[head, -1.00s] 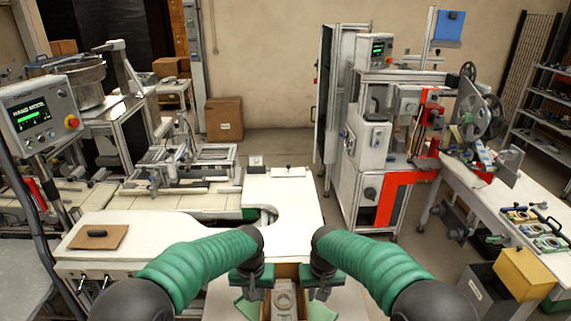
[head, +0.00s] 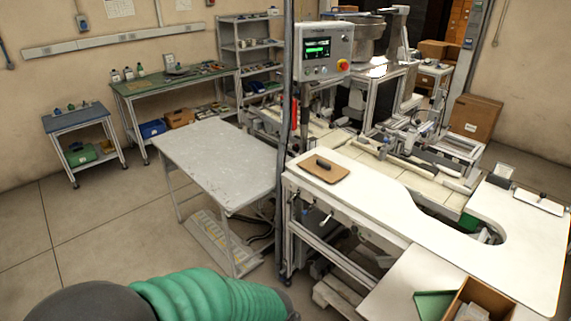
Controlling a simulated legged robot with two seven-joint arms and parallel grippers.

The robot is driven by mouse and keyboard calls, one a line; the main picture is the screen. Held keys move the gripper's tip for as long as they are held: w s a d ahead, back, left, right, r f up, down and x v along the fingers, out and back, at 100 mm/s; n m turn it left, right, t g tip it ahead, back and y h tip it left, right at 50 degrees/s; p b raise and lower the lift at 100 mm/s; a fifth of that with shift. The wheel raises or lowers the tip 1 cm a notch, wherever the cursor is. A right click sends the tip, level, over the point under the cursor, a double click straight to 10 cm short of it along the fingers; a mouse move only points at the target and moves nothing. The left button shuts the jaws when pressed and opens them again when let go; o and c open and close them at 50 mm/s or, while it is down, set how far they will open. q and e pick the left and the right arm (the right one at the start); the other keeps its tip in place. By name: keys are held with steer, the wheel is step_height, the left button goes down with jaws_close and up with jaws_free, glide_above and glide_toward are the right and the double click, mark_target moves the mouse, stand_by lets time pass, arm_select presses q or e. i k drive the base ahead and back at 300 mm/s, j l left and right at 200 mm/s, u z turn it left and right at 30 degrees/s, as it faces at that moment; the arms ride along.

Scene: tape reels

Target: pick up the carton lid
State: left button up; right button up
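The carton lid, a flat brown board (head: 322,170) with a dark handle on top, lies on the left end of the white worktop (head: 400,203). My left arm's green sleeve crosses the bottom edge, well short of the lid in the picture. Its gripper is out of frame. My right arm and gripper are out of frame too.
A control panel (head: 325,50) on a dark post stands just behind and left of the lid. A bare grey table (head: 215,158) is left of the worktop, with open floor (head: 90,225) beyond. The worktop has a curved cut-out at right.

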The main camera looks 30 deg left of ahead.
mark_target(327, 170)
steer(key=u, duration=0.8)
steer(key=z, duration=1.35)
steer(key=u, duration=1.35)
steer(key=i+j+z, duration=0.1)
steer(key=i, duration=0.25)
